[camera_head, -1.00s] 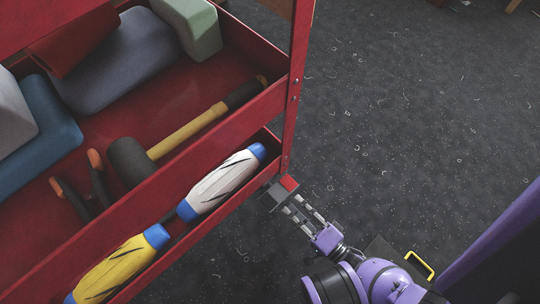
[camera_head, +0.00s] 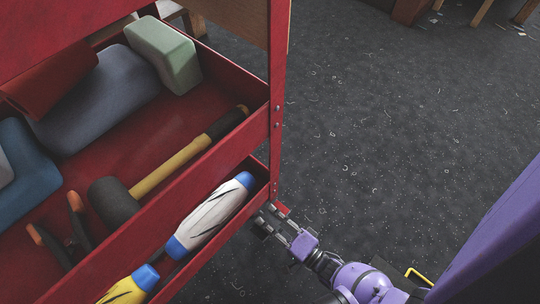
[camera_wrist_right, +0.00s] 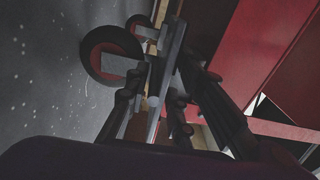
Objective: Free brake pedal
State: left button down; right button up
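A red cart (camera_head: 262,125) fills the left of the head view. A small red part (camera_head: 283,208), perhaps the brake pedal, shows at the foot of its near corner post. My right gripper (camera_head: 270,220) is at that corner, its fingers apart. In the right wrist view, its dark fingers (camera_wrist_right: 160,95) are spread on either side of a grey metal plate (camera_wrist_right: 166,62); I cannot tell whether they touch it. Beyond them are dark wheels with red hubs, one nearer (camera_wrist_right: 91,52) and one farther (camera_wrist_right: 137,20). The pedal's position is unclear. My left gripper is out of view.
The cart's upper tray holds a mallet (camera_head: 172,168), pliers (camera_head: 50,243) and padded blocks (camera_head: 160,50). White (camera_head: 213,213) and yellow (camera_head: 130,290) rolls with blue ends lie in the lower tray. Dark speckled floor (camera_head: 380,110) is open to the right.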

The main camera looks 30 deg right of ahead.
grip_shut()
jog(key=shift+n, duration=1.2)
jog(key=shift+o, duration=1.1)
grip_release()
jog(key=v, duration=1.2)
jog(key=shift+s, duration=0.1)
